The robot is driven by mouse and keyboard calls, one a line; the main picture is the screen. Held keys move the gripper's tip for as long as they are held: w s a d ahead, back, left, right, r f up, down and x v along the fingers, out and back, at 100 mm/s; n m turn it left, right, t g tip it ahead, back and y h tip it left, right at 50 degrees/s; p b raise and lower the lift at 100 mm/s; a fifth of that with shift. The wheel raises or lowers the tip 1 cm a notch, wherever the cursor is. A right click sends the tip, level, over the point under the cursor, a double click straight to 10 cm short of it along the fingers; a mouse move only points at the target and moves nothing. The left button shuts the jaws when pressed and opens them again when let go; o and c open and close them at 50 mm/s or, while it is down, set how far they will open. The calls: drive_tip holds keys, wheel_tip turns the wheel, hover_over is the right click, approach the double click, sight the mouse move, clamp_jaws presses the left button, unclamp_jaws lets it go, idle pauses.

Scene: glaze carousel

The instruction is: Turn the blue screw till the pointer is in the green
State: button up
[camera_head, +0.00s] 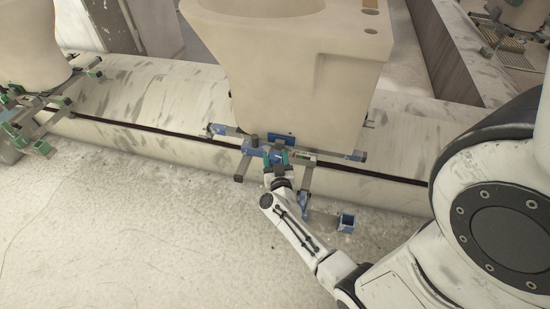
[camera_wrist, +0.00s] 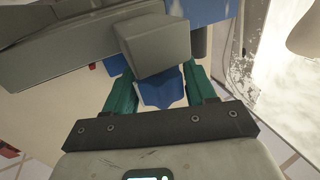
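The blue screw (camera_wrist: 163,90) shows in the wrist view as a lobed knob below a grey block (camera_wrist: 158,48). My gripper (camera_wrist: 162,92) has one green finger on each side of it, and the knob fills the gap between them. In the head view my gripper (camera_head: 277,157) is at the front of the blue and grey clamp (camera_head: 258,148) at the foot of the large beige piece (camera_head: 290,70). A small pale strip with coloured marks (camera_head: 299,154) lies just right of my fingers. I cannot make out the pointer.
A long stone ledge (camera_head: 150,100) with a dark slot runs behind the clamp. Another beige piece with green-tipped clamps (camera_head: 40,148) is at the left. The floor at the front left is clear.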

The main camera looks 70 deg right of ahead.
drive_tip(key=c, duration=0.5)
drive_tip(key=shift+c, duration=0.2)
drive_tip(key=shift+r+m+g+h+p, duration=0.15)
drive_tip(key=shift+m+g+h+p, duration=0.15)
drive_tip(key=shift+m+g+p, duration=0.25)
drive_tip(key=shift+w+r+m+g+h+p, duration=0.1)
drive_tip(key=shift+m+g+h+p, duration=0.35)
drive_tip(key=shift+g+p, duration=0.35)
drive_tip(key=m+g, duration=0.2)
drive_tip(key=g, duration=0.1)
drive_tip(key=m+g, duration=0.1)
drive_tip(key=g, duration=0.1)
drive_tip(key=shift+f+h, duration=0.3)
drive_tip(key=shift+h, duration=0.05)
drive_tip(key=shift+m+g+b, duration=1.1)
drive_tip(key=shift+m+g, duration=0.7)
drive_tip(key=shift+g, duration=0.85)
drive_tip(key=shift+g+y, duration=0.3)
drive_tip(key=shift+y, duration=0.1)
drive_tip(key=o, duration=0.9)
